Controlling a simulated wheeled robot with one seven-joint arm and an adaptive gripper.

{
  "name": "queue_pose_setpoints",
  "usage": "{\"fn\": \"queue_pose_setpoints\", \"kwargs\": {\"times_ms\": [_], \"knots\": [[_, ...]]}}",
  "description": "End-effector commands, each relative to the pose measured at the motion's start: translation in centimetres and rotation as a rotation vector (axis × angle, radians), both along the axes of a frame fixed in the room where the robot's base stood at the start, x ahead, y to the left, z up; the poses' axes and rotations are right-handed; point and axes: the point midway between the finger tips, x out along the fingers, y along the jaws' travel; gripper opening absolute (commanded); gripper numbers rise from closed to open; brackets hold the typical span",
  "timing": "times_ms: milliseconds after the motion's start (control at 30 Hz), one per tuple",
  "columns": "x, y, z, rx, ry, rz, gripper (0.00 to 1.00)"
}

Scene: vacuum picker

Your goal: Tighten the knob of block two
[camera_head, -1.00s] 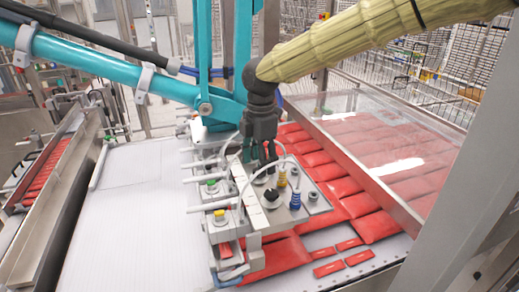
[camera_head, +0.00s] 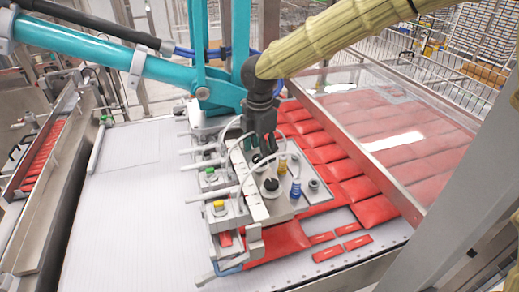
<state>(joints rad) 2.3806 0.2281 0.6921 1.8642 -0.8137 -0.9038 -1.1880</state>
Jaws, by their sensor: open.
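The vacuum picker's grey plate (camera_head: 257,208) hangs from the teal arm above the conveyor. It carries a black knob (camera_head: 271,184), a blue bellows cup (camera_head: 296,189), a yellow cup (camera_head: 282,167) and a dark ring-shaped fitting (camera_head: 314,184). Along its left side sit blocks with a green knob (camera_head: 210,174) and a yellow-topped knob (camera_head: 219,205). No label shows which is block two. My gripper (camera_head: 262,152) points down over the back part of the plate, behind the black knob. Its dark fingers are open; whether they touch anything there I cannot tell.
Red packets (camera_head: 350,189) cover the conveyor on the right, beside a clear sloped guard (camera_head: 395,140). The white belt (camera_head: 130,215) on the left is clear. The teal picker arm (camera_head: 110,55) crosses close behind my gripper. White hoses (camera_head: 215,191) stick out leftward.

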Motion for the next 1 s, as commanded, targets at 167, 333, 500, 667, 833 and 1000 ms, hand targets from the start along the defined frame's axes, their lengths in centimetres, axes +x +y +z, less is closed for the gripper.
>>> {"fn": "queue_pose_setpoints", "kwargs": {"times_ms": [167, 333, 500, 667, 833, 1000], "knots": [[1.7, 0.0, -2.5, -0.001, 0.017, -0.002, 0.58], [1.4, 0.0, -2.9, -0.001, 0.012, -0.002, 0.58], [0.3, 0.0, -2.4, 0.000, 0.001, -0.002, 0.58], [0.2, 0.0, -2.5, 0.000, 0.002, -0.002, 0.45], [1.2, 0.0, -2.9, 0.000, 0.012, -0.001, 0.14], [1.6, -0.2, -3.4, -0.002, 0.017, -0.003, 0.00]]}}
